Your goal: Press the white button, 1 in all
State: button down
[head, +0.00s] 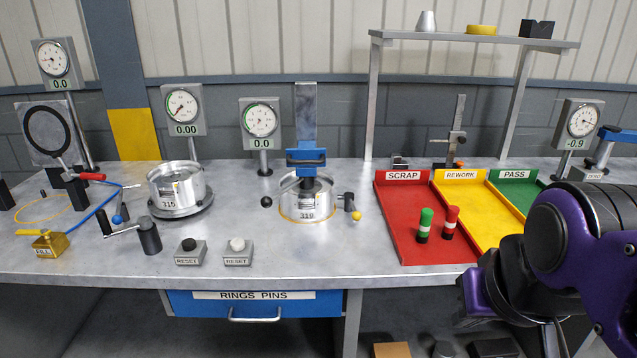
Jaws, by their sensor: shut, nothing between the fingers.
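The box stands near the front edge of the bench, left of the middle in the head view. Nothing covers or touches the button. A similar RESET box with a black button (189,244) stands just to its left. My purple and black arm comes in at the lower right, well away from the white button. The fingers of my gripper cannot be made out in this view.
A crank post (149,237) stands left of the boxes. Behind are a fixture marked 315 (180,185) and a blue press (306,158) over a part marked 319. A red SCRAP tray (400,225) lies between the boxes and my arm. Bare bench surrounds the boxes.

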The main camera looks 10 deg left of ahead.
aim_at(237, 245)
jog(key=j+u, duration=0.2)
jog(key=j, duration=0.2)
jog(key=i+j+u, duration=0.2)
jog(key=j, duration=0.2)
jog(key=j+u, duration=0.15)
jog(key=j, duration=0.2)
jog(key=i+j+u, duration=0.2)
jog(key=j, duration=0.15)
jog(key=i+j+u, duration=0.1)
jog(key=u, duration=0.15)
jog(key=k+z, duration=0.2)
jog(key=i, duration=0.1)
